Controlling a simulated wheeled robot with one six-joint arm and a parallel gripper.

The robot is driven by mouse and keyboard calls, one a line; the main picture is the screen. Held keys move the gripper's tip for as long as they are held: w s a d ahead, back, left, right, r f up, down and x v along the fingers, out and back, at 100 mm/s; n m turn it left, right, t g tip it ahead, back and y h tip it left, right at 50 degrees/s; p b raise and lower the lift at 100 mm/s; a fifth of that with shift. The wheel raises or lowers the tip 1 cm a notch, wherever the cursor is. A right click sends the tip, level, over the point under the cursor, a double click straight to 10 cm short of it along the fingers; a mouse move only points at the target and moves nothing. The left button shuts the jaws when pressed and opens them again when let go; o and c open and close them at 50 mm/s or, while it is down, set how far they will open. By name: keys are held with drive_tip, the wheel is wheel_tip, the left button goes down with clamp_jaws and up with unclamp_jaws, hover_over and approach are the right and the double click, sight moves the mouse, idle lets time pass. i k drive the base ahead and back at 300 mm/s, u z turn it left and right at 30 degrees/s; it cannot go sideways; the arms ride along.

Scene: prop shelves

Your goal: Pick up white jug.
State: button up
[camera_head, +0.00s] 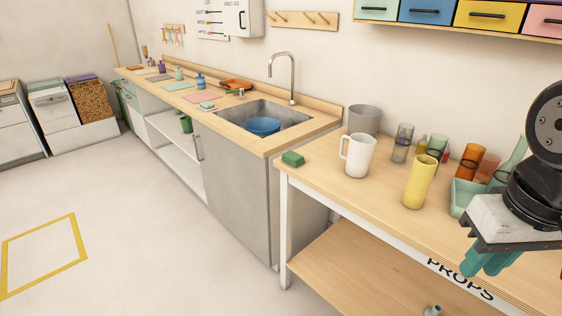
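The white jug (358,156) stands upright on the wooden props table (322,180), its handle on the left side. A yellow cylinder-shaped vessel (420,182) stands just right of and in front of it. A grey pot (364,120) stands behind it. My gripper (488,262) is at the right edge of the view, over the table's front edge, well right of the jug and apart from it. Its two teal fingers point down. I see no object between them, but their gap is not clear from this angle.
A green sponge-like block (293,159) lies left of the jug. Several glasses, with an orange one (470,162), and a teal tray (462,195) stand to the right. A sink counter with a blue bowl (263,126) adjoins on the left. The table's front left is bare.

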sight(361, 146)
drive_tip(key=u, duration=1.6)
drive_tip(key=i, duration=3.4)
drive_tip(key=z, duration=4.75)
